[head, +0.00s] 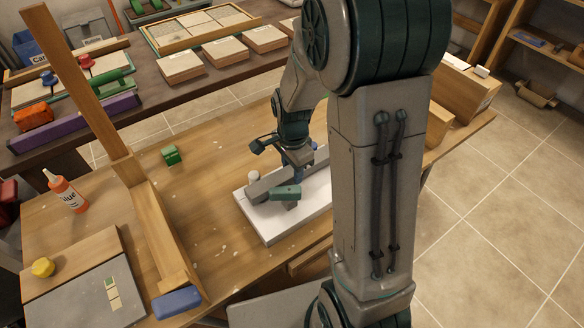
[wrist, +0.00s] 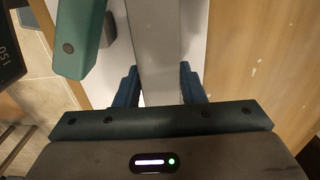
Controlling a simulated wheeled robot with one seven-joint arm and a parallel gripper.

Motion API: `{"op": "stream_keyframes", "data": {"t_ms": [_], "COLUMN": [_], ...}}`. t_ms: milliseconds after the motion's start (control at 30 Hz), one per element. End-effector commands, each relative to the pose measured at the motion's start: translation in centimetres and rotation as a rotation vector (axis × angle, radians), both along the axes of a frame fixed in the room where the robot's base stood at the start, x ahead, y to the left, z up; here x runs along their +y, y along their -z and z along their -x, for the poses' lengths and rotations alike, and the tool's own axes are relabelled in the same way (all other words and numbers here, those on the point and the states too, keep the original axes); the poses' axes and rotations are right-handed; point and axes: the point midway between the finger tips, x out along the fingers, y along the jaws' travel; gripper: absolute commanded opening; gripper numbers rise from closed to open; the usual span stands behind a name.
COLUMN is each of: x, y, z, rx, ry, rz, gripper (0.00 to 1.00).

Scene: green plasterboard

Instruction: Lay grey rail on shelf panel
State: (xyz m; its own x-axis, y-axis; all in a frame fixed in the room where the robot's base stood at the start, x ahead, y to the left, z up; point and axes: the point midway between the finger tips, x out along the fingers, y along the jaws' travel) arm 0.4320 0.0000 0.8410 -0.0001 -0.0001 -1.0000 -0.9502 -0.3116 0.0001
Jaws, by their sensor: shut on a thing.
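The grey rail (head: 264,187) is held between my gripper's fingers (head: 297,160). It also shows in the wrist view (wrist: 155,50), running lengthwise away from the camera between the two blue fingertips (wrist: 160,88). The white shelf panel (head: 262,226) lies flat on the workbench, under the rail. Whether the rail touches the panel or hovers just above it, I cannot tell. A green block-like piece (head: 286,192) with a grey part sits on the panel in front of the rail; it shows at upper left in the wrist view (wrist: 80,38). My arm hides the panel's right part.
A small white cylinder (head: 253,176) stands near the panel's back left corner. A green block (head: 171,155), a glue bottle (head: 67,191), a tall wooden frame (head: 150,222) and a blue block (head: 177,303) are farther left. Bare bench (head: 210,205) lies between frame and panel.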

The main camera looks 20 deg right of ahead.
Motion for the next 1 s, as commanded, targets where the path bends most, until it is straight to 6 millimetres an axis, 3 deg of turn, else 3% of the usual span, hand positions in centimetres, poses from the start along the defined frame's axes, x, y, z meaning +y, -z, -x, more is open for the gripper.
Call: {"op": "stream_keyframes", "data": {"t_ms": [800,833,900,1000], "x": [0.0,0.0,0.0,0.0], "y": [1.3,1.2,1.2,1.2], "z": [0.0,0.0,0.0,0.0], "rx": [0.0,0.0,0.0,0.0], "ry": [0.0,0.0,0.0,0.0], "rz": [0.0,0.0,0.0,0.0], "gripper": [0.08,0.42,0.61,0.62]}}
